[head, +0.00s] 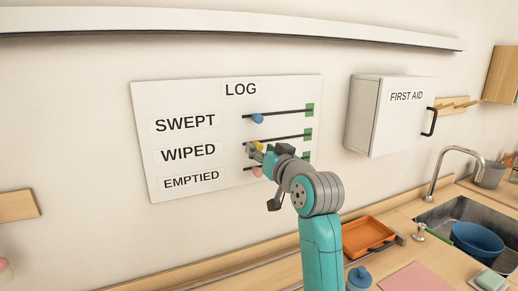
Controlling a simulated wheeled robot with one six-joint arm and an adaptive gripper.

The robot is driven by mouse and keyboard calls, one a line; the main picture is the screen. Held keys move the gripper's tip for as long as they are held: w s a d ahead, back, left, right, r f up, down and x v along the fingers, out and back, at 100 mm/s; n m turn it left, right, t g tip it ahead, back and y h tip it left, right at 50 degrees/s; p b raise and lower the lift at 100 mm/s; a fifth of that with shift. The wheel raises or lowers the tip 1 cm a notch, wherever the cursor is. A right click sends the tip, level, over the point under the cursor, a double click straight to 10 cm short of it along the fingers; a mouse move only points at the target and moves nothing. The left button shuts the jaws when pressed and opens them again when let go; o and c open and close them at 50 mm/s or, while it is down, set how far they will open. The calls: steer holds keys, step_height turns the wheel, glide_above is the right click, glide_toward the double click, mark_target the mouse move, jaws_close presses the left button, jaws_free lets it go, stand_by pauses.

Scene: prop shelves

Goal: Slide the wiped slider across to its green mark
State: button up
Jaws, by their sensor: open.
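A white LOG board (226,99) hangs on the wall with three rows, SWEPT, WIPED and EMPTIED. The wiped slider, a yellow knob (257,146), sits near the left end of the dark WIPED track (291,137). The green mark (308,134) is at that track's right end. My gripper (254,150) is open at the yellow knob, with its fingers partly overlapping it in view. I cannot tell whether they touch it.
The blue SWEPT slider (257,118) is just above and the pink EMPTIED slider (257,171) just below. A first aid cabinet (386,118) is on the wall to the right. An orange tray (355,237) and sink (455,215) are below.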

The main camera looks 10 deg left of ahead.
steer(key=shift+x, duration=1)
jaws_close()
steer(key=shift+d, duration=0.1)
steer(key=w+d, duration=0.2)
steer(key=d, duration=0.2)
steer(key=w+d, duration=0.3)
steer(key=d, duration=0.1)
steer(key=w+d, duration=0.3)
steer(key=d, duration=0.1)
steer(key=shift+w+d, duration=0.25)
steer(key=shift+d, duration=0.05)
